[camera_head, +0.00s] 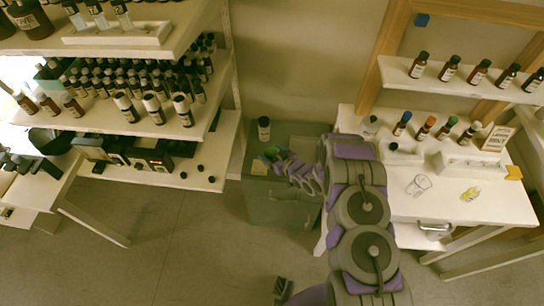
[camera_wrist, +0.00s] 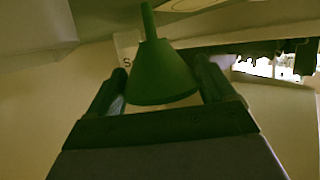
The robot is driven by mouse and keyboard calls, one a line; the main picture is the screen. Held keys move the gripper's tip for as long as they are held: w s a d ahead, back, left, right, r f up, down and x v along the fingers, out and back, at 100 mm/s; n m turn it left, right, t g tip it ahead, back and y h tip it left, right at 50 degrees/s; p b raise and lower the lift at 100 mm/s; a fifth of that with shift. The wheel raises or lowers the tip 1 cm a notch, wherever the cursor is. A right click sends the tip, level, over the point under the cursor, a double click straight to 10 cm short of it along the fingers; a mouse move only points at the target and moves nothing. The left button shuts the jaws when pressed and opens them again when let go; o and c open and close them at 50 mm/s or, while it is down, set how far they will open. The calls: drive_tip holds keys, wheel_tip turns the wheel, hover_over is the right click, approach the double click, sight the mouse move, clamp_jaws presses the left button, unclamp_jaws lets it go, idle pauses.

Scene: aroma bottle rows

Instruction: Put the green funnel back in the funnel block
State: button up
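The green funnel (camera_wrist: 162,75) is between the two fingers of my gripper (camera_wrist: 160,88) in the wrist view. The fingers lie against both sides of its wide cone, and the thin spout points to the top of the picture. In the head view, my gripper (camera_head: 278,160) is over the grey-green cabinet, and a small green patch (camera_head: 271,152) shows at its tip. I cannot make out the funnel block for sure. A pale surface with a dark letter (camera_wrist: 125,48) shows behind the funnel in the wrist view.
The grey-green cabinet (camera_head: 262,207) stands between the shelf rack and the desk. A dark bottle (camera_head: 264,128) stands at its back. The white desk (camera_head: 450,205) at right bears bottles, a glass and a white block (camera_head: 470,160). Shelves (camera_head: 160,125) at left hold many bottles.

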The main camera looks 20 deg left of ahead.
drive_tip(key=c, duration=0.7)
drive_tip(key=shift+c, duration=0.2)
drive_tip(key=shift+r, duration=0.1)
drive_tip(key=shift+r+p, duration=0.3)
drive_tip(key=shift+r, duration=0.35)
wheel_tip(320, 180, up, 3)
drive_tip(key=shift+f+p, duration=0.15)
drive_tip(key=shift+p, duration=0.35)
drive_tip(key=s+d+p, duration=0.2)
drive_tip(key=s+d, duration=0.6)
drive_tip(key=s, duration=0.5)
drive_tip(key=shift+s+d+r, duration=0.2)
drive_tip(key=shift+d+r, duration=0.15)
drive_tip(key=shift+r, duration=0.1)
